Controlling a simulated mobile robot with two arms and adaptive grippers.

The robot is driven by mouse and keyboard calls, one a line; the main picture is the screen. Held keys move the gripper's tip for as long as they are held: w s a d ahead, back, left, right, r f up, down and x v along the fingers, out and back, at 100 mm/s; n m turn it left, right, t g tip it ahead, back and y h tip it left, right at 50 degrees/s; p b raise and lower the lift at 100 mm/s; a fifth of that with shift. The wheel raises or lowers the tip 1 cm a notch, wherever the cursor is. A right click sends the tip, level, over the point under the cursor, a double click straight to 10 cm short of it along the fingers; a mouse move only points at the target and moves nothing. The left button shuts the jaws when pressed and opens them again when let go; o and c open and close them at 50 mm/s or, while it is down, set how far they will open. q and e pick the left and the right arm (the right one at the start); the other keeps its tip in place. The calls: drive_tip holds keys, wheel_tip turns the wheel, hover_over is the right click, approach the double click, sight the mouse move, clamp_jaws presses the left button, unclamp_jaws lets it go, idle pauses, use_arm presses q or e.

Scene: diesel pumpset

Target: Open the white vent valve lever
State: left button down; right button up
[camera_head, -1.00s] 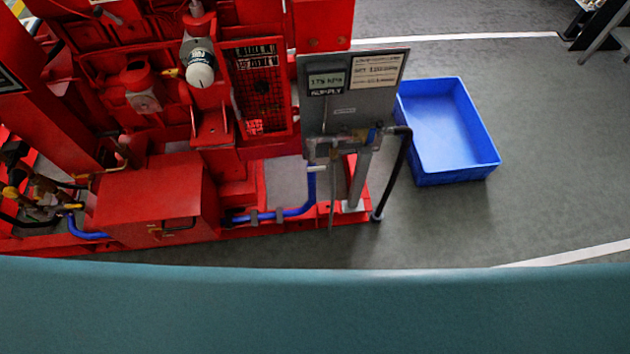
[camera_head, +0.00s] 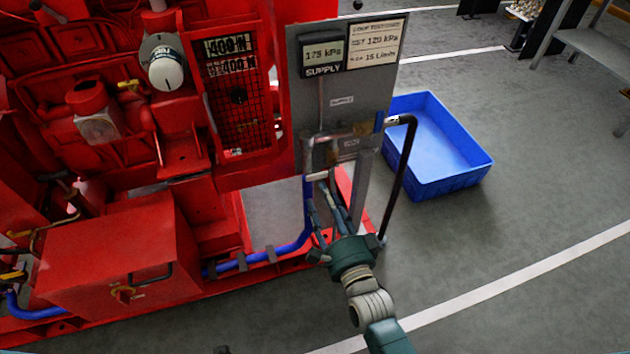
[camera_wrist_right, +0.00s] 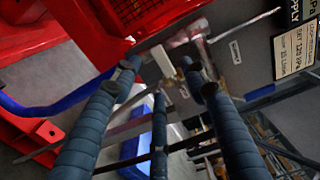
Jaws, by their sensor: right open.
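The white vent valve lever (camera_head: 317,176) is small and sits on the pipework low on the grey supply panel (camera_head: 345,100). My right gripper (camera_head: 322,205) reaches up from below, with its spread fingers close under the lever. In the right wrist view, the gripper (camera_wrist_right: 160,78) is open and a pale, lever-like piece (camera_wrist_right: 163,61) shows between the fingertips. I cannot tell whether any finger touches it. The fingers partly hide the pipework behind. My left gripper is not in view.
A blue hose (camera_head: 290,247) runs left from the panel along the red base. A black hose (camera_head: 401,175) hangs right of the panel. A blue crate (camera_head: 440,187) stands on the floor at right. The red pumpset (camera_head: 110,250) fills the left. The floor at lower right is clear.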

sight(315, 178)
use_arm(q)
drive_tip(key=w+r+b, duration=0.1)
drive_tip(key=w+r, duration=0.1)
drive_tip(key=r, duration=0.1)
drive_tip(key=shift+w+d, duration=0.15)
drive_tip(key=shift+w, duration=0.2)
use_arm(e)
drive_tip(key=x, duration=0.8)
drive_tip(key=shift+f, duration=0.15)
clamp_jaws()
